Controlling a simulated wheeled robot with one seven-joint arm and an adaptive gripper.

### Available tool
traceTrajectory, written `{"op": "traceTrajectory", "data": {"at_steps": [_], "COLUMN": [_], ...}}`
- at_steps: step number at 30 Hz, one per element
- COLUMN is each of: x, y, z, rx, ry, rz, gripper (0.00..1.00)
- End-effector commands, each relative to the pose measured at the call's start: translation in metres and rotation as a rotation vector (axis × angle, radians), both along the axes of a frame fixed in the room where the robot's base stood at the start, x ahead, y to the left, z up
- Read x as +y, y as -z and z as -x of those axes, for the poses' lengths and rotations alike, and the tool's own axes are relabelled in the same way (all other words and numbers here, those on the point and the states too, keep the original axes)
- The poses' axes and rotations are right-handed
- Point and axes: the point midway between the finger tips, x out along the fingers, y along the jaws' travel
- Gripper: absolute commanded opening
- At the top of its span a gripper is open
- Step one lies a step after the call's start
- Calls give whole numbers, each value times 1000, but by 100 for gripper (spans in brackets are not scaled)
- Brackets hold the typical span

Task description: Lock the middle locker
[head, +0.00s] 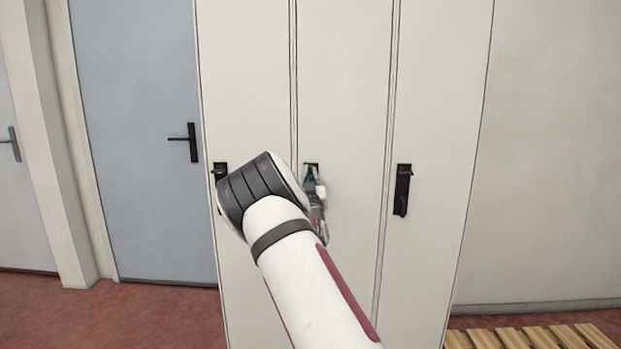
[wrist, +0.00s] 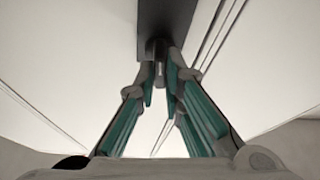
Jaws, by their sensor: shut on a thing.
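The middle locker (head: 345,70) is a tall cream door between two similar doors, and it looks closed. Its dark lock plate (head: 311,165) shows just above my gripper (head: 311,178); the plate also shows in the wrist view (wrist: 166,20). In the wrist view my gripper (wrist: 161,76) has its two teal-padded fingers on either side of a small dark lock piece (wrist: 158,50) standing out from the plate. The gripper is shut on this piece. My arm and the fingers hide part of the lock, so its turn angle cannot be told.
The right locker (head: 436,100) has a black handle (head: 403,190) hanging down. The left locker (head: 245,80) has a dark handle (head: 220,170) partly behind my arm. A blue door (head: 135,120) stands further left. A wooden slatted thing (head: 530,337) lies at the lower right.

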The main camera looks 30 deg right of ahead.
Motion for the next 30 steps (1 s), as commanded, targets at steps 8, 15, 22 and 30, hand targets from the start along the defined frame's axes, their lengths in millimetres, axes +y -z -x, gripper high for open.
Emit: {"op": "traceTrajectory", "data": {"at_steps": [8, 15, 22, 30], "x": [-2, -2, -2, -2], "y": [0, 0, -1, -2], "z": [1, 1, 1, 1], "rx": [134, 262, 385, 528], "ry": [1, 0, 0, -1], "rz": [200, 390, 572, 784], "gripper": [0, 0, 0, 0]}}
